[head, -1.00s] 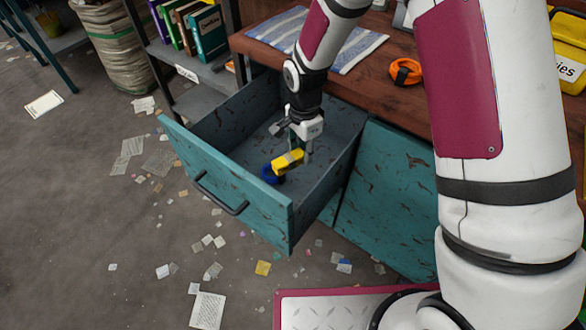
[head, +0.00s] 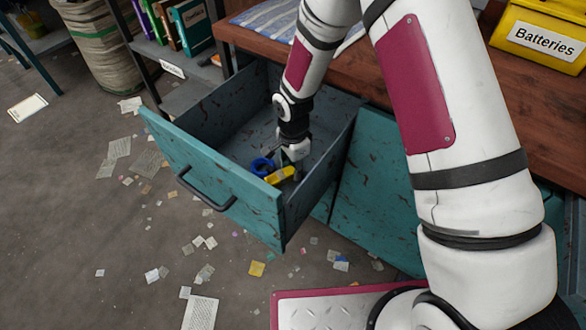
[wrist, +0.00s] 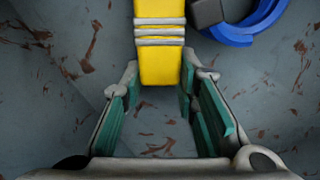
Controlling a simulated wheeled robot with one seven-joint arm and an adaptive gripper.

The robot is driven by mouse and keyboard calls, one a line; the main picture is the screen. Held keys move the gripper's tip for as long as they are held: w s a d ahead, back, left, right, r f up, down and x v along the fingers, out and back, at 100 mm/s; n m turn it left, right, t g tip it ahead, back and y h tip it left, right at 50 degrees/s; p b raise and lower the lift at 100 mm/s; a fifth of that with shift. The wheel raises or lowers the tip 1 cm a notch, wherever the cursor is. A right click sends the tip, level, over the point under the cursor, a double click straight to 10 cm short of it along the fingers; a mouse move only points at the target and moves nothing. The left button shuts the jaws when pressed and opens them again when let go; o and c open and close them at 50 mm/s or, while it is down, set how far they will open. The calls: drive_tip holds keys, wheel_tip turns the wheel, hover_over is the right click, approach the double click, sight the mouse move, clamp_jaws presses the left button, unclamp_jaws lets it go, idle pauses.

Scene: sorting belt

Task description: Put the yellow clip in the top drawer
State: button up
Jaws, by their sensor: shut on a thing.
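The yellow clip (head: 279,176) is inside the open teal top drawer (head: 225,195), low near the drawer floor. My gripper (head: 290,170) reaches down into the drawer from above and is shut on the clip. In the wrist view the clip (wrist: 160,62), with pale bands across it, extends forward from between my fingertips (wrist: 166,78). A blue ring-shaped thing (head: 262,166) lies in the drawer beside the clip. It also shows in the wrist view (wrist: 245,28), with a dark grey block at its edge. Whether the clip touches the floor I cannot tell.
A wooden worktop (head: 350,72) with a striped cloth (head: 268,17) is behind the drawer. A yellow Batteries bin (head: 540,35) stands at its right. A shelf with books (head: 190,28) is at the back left. Paper scraps lie on the floor. Much of the drawer floor is bare.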

drive_tip(key=o, duration=1)
drive_tip(key=shift+f, duration=0.1)
wheel_tip(320, 180, up, 12)
drive_tip(key=p, duration=0.3)
drive_tip(key=shift+r+p, duration=0.2)
drive_tip(key=shift+p, duration=0.2)
